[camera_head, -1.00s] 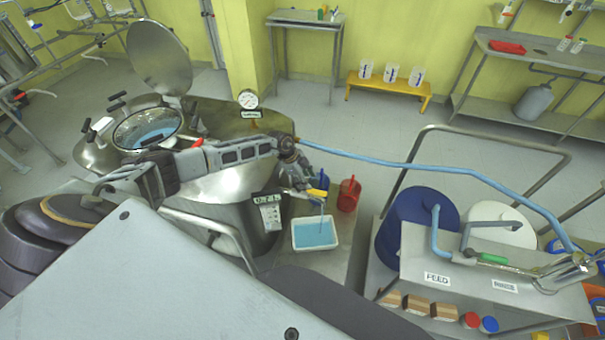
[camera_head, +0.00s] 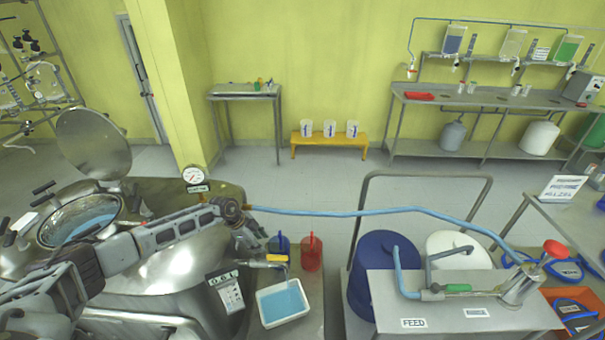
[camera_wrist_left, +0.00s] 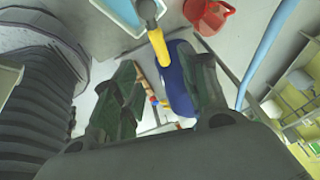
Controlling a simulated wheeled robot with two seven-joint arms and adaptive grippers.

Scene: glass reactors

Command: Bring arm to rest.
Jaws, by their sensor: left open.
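My left arm (camera_head: 165,235) reaches in from the left over the steel reactor (camera_head: 180,270). Its gripper (camera_head: 247,238) is small and partly hidden in the head view, close to the yellow-handled valve (camera_head: 277,258). In the left wrist view the two dark fingers (camera_wrist_left: 163,65) stand apart with nothing held. The yellow handle (camera_wrist_left: 158,46) shows beyond and between them; I cannot tell whether they touch it. My right gripper is not in view.
A white tray of blue liquid (camera_head: 283,304) sits below the valve. A red can (camera_head: 312,252) and a blue drum (camera_head: 375,250) stand to its right. A blue hose (camera_head: 370,212) runs from the reactor to the feed cart (camera_head: 460,318). Grey floor lies open behind.

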